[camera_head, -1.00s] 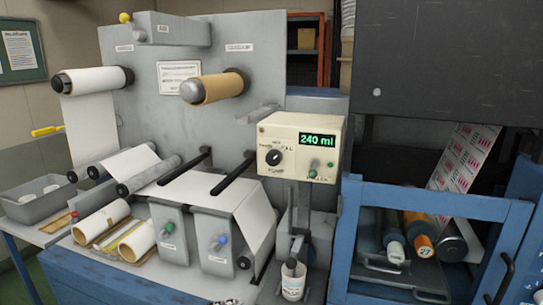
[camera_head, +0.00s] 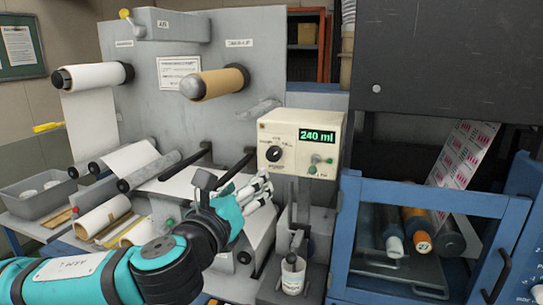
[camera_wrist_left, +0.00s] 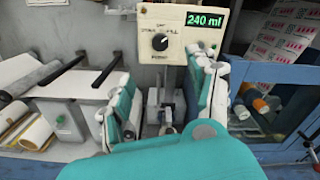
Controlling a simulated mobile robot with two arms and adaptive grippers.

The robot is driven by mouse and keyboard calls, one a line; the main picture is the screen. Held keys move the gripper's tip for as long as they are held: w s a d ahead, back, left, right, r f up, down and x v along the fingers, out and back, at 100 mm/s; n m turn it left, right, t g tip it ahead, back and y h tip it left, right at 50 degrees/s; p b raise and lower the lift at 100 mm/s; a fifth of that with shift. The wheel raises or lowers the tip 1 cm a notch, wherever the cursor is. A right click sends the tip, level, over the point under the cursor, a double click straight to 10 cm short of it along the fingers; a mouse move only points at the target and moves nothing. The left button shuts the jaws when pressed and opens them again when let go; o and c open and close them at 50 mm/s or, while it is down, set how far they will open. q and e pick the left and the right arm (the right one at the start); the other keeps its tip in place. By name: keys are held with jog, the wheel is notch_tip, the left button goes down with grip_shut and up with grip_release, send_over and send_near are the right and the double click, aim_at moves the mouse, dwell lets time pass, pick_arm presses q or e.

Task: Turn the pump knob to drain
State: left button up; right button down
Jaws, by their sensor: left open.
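The pump box (camera_head: 328,128) is cream-coloured, with a green display reading 240 ml. Its black pump knob (camera_head: 273,154) sits on the left of the front face, below the display's level; it also shows in the left wrist view (camera_wrist_left: 160,42). My left gripper (camera_head: 266,188) is open and empty, below and slightly left of the knob, apart from it. In the left wrist view its fingers (camera_wrist_left: 165,85) stand either side of the space below the knob. My right gripper is not in view.
A white cup (camera_head: 293,274) stands below the pump under a grey stand. Rollers with paper web (camera_head: 130,160) lie to the left. A blue-framed guard (camera_head: 435,200) stands to the right.

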aim_at(272, 157)
pick_arm(q)
jog(key=p+x, duration=0.5)
jog(key=x, duration=1.1)
jog(key=shift+f, duration=0.1)
jog(key=c, duration=1.1)
jog(key=shift+c, duration=0.2)
